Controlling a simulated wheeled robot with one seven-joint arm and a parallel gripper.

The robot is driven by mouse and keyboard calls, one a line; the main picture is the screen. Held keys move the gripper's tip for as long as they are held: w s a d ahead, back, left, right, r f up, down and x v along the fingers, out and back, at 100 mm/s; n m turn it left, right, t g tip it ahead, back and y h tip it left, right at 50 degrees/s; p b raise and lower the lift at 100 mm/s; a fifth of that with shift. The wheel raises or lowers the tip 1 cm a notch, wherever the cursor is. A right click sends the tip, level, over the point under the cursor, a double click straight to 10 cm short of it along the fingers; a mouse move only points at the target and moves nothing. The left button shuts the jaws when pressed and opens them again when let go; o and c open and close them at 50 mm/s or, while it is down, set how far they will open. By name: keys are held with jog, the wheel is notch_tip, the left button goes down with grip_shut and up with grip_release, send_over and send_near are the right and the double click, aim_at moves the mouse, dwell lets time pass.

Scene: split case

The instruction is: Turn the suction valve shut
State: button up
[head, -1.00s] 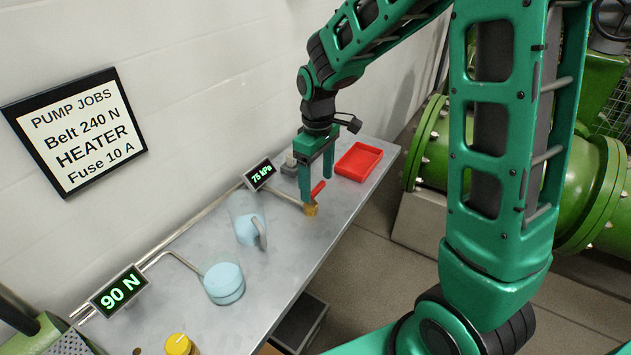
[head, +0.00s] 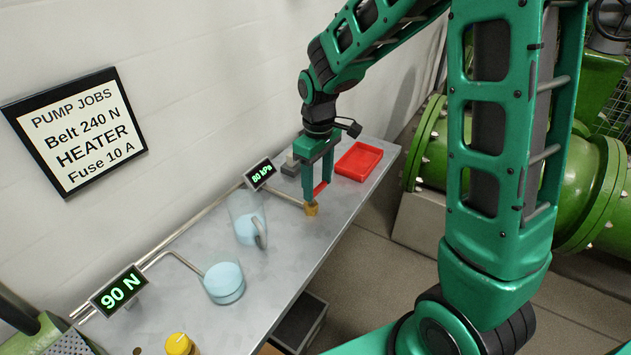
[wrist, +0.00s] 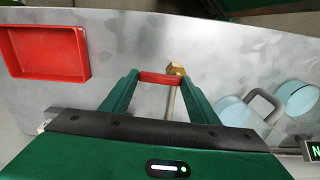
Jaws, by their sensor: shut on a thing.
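The suction valve has a brass body (head: 311,209) at the end of a thin pipe on the bench, and a red lever handle (head: 320,188). My gripper (head: 317,192) is over the valve, with its green fingers on either side of the lever. In the wrist view the red lever (wrist: 160,78) spans between the two fingertips, and the brass body (wrist: 176,69) shows just beyond it. My gripper is shut on the lever. A small display (head: 262,174) beside the pipe reads 80 kPa.
A red tray (head: 358,162) lies behind the valve. A clear jug with blue contents (head: 247,222) and a round pale-blue container (head: 224,284) stand nearer on the bench. Another display (head: 119,289) reads 90 N. A wall sign (head: 75,130) lists pump jobs. The bench's right edge is close to the valve.

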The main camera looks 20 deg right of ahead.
jog(key=m, duration=0.3)
jog(key=s+m, duration=0.1)
jog(key=m, duration=0.1)
jog(key=shift+d, duration=0.3)
jog(key=m, duration=0.2)
jog(key=s+m, duration=0.1)
jog(key=m, duration=0.1)
jog(key=shift+s, duration=0.15)
jog(key=m, duration=0.3)
jog(key=s+m, duration=0.1)
jog(key=shift+a+m, duration=0.3)
jog(key=shift+m, duration=0.1)
jog(key=shift+s+a+m, duration=0.2)
jog(key=shift+m, duration=0.7)
jog(key=shift+s+a+m, duration=0.15)
jog(key=shift+a+m, duration=0.05)
jog(key=shift+m, duration=0.7)
jog(key=o, duration=1)
jog(key=shift+o, duration=0.2)
notch_tip(320, 180, up, 11)
jog(key=shift+f, duration=0.15)
